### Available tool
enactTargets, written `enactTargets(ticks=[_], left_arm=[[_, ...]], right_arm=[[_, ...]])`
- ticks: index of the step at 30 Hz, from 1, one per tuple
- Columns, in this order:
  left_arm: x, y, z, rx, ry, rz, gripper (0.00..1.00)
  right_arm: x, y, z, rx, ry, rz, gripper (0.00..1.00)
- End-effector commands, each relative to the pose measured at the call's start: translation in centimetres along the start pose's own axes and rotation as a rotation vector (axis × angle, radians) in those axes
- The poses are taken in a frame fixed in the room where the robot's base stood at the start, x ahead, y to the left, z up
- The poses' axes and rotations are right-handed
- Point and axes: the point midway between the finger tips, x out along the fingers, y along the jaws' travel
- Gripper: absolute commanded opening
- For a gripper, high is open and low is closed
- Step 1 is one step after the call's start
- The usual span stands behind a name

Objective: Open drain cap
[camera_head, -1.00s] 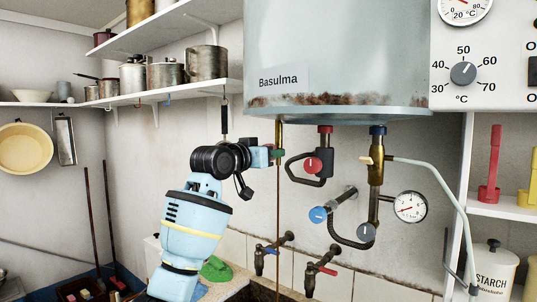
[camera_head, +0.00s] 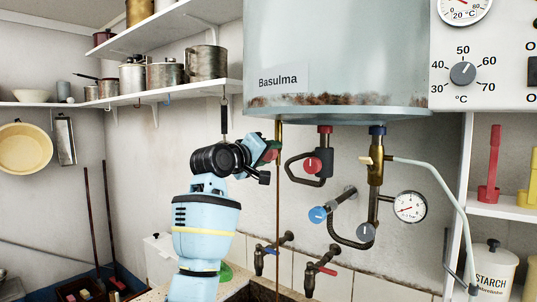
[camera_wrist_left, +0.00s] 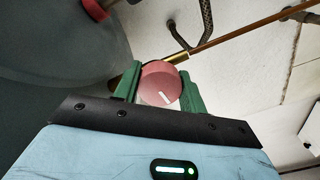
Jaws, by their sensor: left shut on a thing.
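The grey boiler (camera_head: 335,55) hangs on the wall, with a thin brass drain pipe (camera_head: 279,131) under its left side. My left gripper (camera_head: 270,150) is beside this pipe, tilted. In the left wrist view, its green fingers (camera_wrist_left: 160,92) are shut on a round red cap (camera_wrist_left: 159,80) with a white mark. The cap sits at the brass pipe end (camera_wrist_left: 178,58). A thin brown line (camera_head: 278,225) runs straight down from the pipe; I cannot tell whether it is water or a rod. My right gripper is not in view.
To the right hang a red-knobbed valve (camera_head: 312,165), a blue-knobbed valve (camera_head: 318,214) and a pressure gauge (camera_head: 410,207). Two taps (camera_head: 320,268) are below, over the stone trough (camera_head: 245,290). A shelf with pots (camera_head: 170,92) is above my left arm.

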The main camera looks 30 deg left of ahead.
Motion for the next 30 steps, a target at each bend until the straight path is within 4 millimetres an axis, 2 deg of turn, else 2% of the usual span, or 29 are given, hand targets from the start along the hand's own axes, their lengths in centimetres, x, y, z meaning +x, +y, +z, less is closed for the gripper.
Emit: enactTargets(ticks=[9, 23, 24, 28, 30], left_arm=[[0.07, -0.06, 0.14, -0.092, -0.003, -0.001, 0.19], [0.07, -0.07, 0.15, -0.102, -0.003, -0.001, 0.19], [0.07, -0.07, 0.15, -0.102, -0.003, -0.001, 0.45], [0.06, -0.05, 0.12, -0.101, -0.003, -0.001, 0.62], [0.05, -0.04, 0.10, -0.101, -0.002, -0.001, 0.63]], right_arm=[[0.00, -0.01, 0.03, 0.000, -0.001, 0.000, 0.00], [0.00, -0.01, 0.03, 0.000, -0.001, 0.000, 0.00], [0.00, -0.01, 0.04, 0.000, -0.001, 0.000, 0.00], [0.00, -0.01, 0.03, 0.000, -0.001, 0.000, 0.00], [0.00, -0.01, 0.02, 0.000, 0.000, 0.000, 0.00]])
